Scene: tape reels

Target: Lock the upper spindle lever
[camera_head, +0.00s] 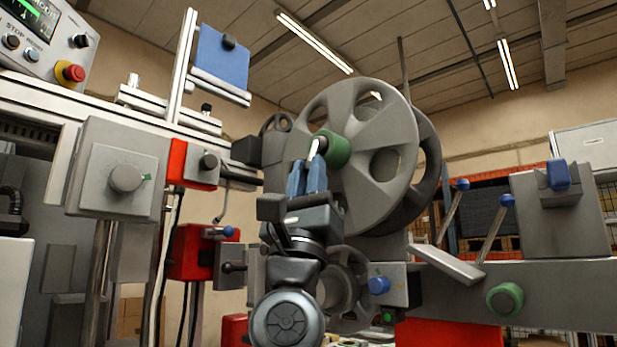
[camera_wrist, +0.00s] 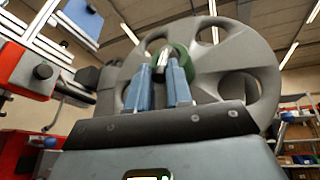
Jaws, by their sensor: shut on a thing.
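The upper reel (camera_head: 368,165) is large, grey and spoked, and sits on a spindle with a green hub (camera_head: 338,150). A small bright metal lever (camera_head: 318,146) sticks out at the front of this hub. My gripper (camera_head: 311,163) reaches up to it with two blue fingers and is shut on the lever. In the wrist view, the lever (camera_wrist: 163,58) shows between the fingertips, in front of the green hub (camera_wrist: 183,62).
A lower reel (camera_head: 345,290) is partly hidden behind my arm. A blue knob (camera_head: 379,286) is right of it. Red boxes (camera_head: 196,250) and a control panel (camera_head: 45,38) with a red button stand left. Levers with blue tips (camera_head: 497,222) rise at right.

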